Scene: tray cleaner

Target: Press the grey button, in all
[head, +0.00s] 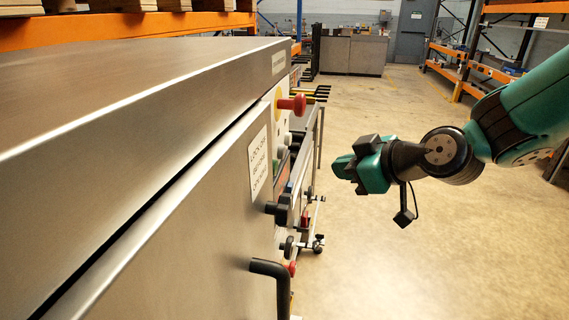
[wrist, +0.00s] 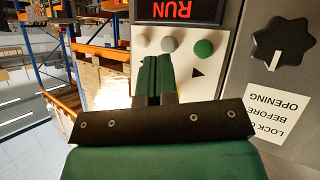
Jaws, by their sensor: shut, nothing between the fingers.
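The grey button (wrist: 169,44) shows in the wrist view on a pale control panel (wrist: 186,66), between a whitish button (wrist: 141,41) and a green button (wrist: 204,47). My gripper (wrist: 151,62) is shut and empty, its green fingers pointing at the panel just below the whitish and grey buttons in the picture. In the head view my gripper (head: 340,166) is to the right of the machine's panel side, with a visible gap between them. I cannot tell the exact distance from fingertips to panel.
The steel machine (head: 170,190) fills the left of the head view. A red knob (head: 292,104), a black knob (head: 279,210) and a black handle (head: 270,268) stick out from it. A dark RUN display (wrist: 178,11) borders the buttons. The floor (head: 400,270) is clear.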

